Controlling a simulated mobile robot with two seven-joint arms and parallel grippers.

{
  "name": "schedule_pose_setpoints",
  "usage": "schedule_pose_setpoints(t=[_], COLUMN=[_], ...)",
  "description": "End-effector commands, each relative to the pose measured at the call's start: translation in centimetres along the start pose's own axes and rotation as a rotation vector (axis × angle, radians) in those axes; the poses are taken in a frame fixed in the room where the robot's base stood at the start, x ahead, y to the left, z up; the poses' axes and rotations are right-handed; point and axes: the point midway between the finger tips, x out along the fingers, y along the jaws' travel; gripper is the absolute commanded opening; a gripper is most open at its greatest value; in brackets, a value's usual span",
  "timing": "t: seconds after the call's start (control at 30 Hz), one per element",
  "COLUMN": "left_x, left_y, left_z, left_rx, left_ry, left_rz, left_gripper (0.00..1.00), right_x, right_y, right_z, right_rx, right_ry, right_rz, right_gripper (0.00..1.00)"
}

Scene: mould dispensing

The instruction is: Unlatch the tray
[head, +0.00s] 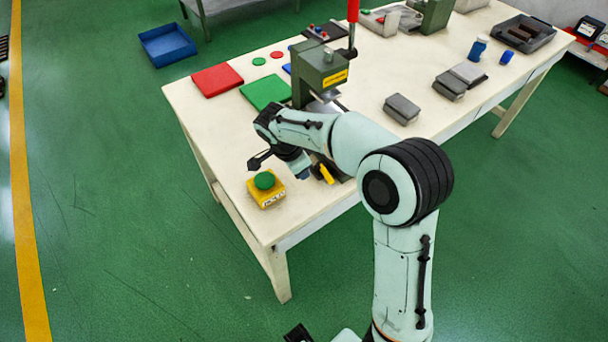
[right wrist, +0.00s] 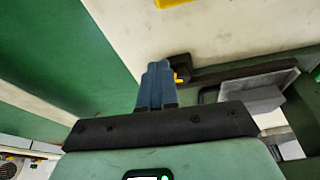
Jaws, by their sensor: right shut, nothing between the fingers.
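My right gripper (head: 303,170) is over the near edge of the table, beside a yellow handle (head: 326,174) at the foot of the press. In the right wrist view its blue fingers (right wrist: 157,72) are shut together and empty. Their tips are beside a small black latch block (right wrist: 183,66) with a yellow part; I cannot tell whether they touch it. A grey metal tray (right wrist: 250,86) lies to the right of the latch, partly hidden by my gripper's body. In the head view my arm hides most of the tray area. My left gripper is not in view.
The green press (head: 318,75) with a red lever (head: 353,12) stands behind my gripper. A yellow box with a green button (head: 264,182) is at the table's front left. Red (head: 217,80) and green (head: 266,92) mats lie farther back. Grey blocks (head: 402,108) are at right.

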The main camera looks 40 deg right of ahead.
Motion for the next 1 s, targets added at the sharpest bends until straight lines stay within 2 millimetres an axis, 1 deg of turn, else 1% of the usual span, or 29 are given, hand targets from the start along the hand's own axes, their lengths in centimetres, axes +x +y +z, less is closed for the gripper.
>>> schedule_pose_setpoints(t=[0.03, 0.2, 0.3, 0.4, 0.53, 1.0], left_x=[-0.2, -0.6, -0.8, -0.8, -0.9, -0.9], left_y=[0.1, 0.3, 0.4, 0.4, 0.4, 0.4], left_z=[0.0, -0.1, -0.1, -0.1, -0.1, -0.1], left_rx=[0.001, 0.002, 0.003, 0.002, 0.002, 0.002], left_ry=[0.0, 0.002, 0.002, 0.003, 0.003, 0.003], left_rz=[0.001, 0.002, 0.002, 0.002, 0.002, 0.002], left_gripper=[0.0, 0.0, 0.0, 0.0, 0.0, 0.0], right_x=[-1.5, -5.0, -6.4, -7.2, -7.7, -7.6], right_y=[-0.1, -0.1, -0.2, -0.2, -0.1, -0.1], right_z=[0.0, -0.1, -0.1, -0.1, -0.1, -0.1], right_rx=[0.001, 0.001, 0.001, 0.001, 0.001, 0.001], right_ry=[-0.002, 0.0, 0.0, 0.0, 0.001, 0.001], right_rz=[-0.005, -0.002, -0.001, 0.0, 0.002, 0.002], right_gripper=[0.0, 0.0, 0.0, 0.0, 0.0, 0.0])
